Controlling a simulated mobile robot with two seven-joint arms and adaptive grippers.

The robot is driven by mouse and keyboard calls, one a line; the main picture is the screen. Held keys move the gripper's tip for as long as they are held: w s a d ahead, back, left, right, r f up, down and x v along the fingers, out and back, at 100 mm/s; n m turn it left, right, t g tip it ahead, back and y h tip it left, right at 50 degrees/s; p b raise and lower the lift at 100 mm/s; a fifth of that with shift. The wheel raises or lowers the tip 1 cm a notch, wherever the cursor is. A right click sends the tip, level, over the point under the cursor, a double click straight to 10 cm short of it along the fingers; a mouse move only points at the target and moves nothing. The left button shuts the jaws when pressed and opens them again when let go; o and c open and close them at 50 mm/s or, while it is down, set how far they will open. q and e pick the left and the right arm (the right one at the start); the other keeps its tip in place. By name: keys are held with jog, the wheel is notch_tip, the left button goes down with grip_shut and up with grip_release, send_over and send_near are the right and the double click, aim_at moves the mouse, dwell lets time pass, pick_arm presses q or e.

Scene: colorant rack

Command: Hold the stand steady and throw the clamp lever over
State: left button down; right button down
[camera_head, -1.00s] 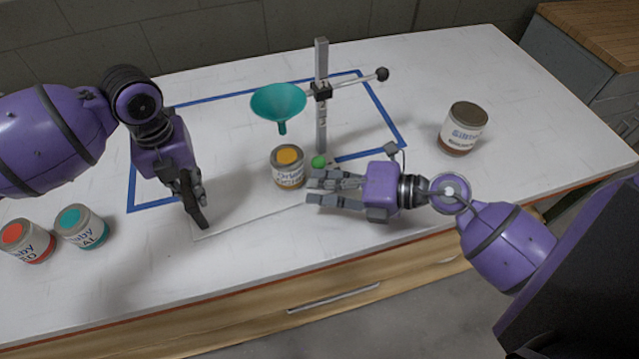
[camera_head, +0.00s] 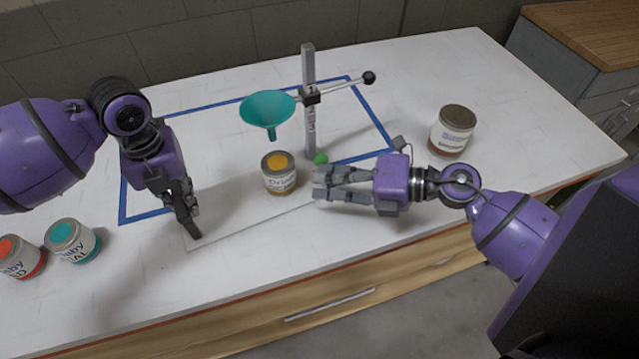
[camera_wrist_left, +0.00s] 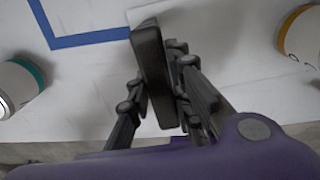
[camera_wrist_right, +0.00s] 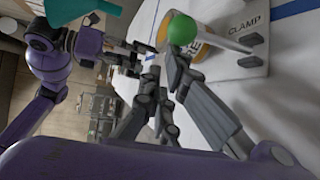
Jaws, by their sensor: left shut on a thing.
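The stand has a white base plate (camera_head: 232,212), an upright grey post (camera_head: 309,115) and a teal funnel (camera_head: 267,108) on its arm. The clamp lever is a pale rod with a green ball (camera_head: 320,158); the ball also shows in the right wrist view (camera_wrist_right: 183,29), beside the word CLAMP.
A can with a yellow top (camera_head: 279,174) stands under the funnel. A brown-lidded can (camera_head: 452,132) stands at the right. Red (camera_head: 20,257) and teal (camera_head: 73,240) cans stand at the left front. A black-knobbed rod (camera_head: 345,87) sticks out from the post.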

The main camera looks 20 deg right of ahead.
pick_arm(q)
jog(key=shift+s+a, duration=0.1)
jog(key=shift+s, duration=0.05)
pick_arm(e)
jog(key=d+m+t+y, duration=0.1)
jog(key=d, duration=0.1)
jog(key=d+m+t+y, duration=0.1)
jog(key=d+y, duration=0.1)
jog(key=d+m+t+y, duration=0.1)
jog(key=m, duration=0.1)
jog(key=shift+w+d+r, duration=0.2)
jog(key=shift+w+d, duration=0.2)
pick_arm(q)
jog(key=shift+d, duration=0.2)
pick_arm(e)
jog(key=shift+s+a+y, duration=0.1)
jog(key=shift+a+y, duration=0.05)
jog(key=shift+y, duration=0.15)
dwell(0.4)
